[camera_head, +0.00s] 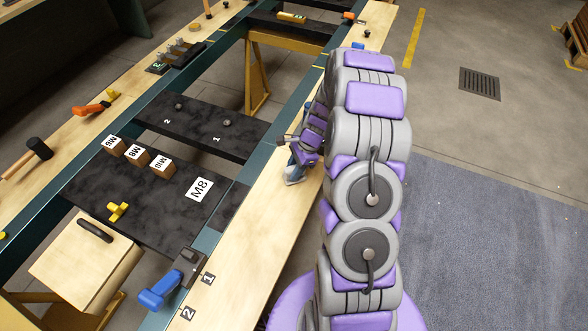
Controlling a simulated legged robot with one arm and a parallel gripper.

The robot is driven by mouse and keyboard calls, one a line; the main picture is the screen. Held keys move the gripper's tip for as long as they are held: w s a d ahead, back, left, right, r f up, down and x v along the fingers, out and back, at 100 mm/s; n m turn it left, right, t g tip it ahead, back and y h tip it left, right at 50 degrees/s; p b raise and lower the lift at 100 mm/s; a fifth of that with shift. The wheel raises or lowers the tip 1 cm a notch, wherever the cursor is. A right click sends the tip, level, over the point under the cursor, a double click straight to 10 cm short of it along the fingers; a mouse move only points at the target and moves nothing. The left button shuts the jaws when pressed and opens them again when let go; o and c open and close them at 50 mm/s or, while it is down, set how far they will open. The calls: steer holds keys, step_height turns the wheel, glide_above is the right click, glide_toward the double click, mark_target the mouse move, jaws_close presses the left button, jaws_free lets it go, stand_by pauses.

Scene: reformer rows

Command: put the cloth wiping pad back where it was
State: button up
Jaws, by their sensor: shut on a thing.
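My arm rises on the right of the picture and bends over, so its upper links partly hide my gripper (304,152). My gripper is at the inner side of the pale wooden rail board. It is shut on a small blue piece with a pale base, which looks like the cloth wiping pad (293,178). The pad is at or just above the board (262,215); I cannot tell whether it touches. The fingertips are too small to make out clearly.
A black carriage board (140,230) bears wooden blocks marked M6, M8 and M10 (162,167), an M8 label and a yellow knob (117,210). A mallet (38,148) and orange tool (90,108) lie left.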

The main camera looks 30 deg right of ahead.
steer(key=shift+d, duration=0.1)
steer(key=o, duration=1)
steer(key=shift+d+f, duration=0.1)
steer(key=shift+d, duration=0.05)
steer(key=shift+a, duration=0.2)
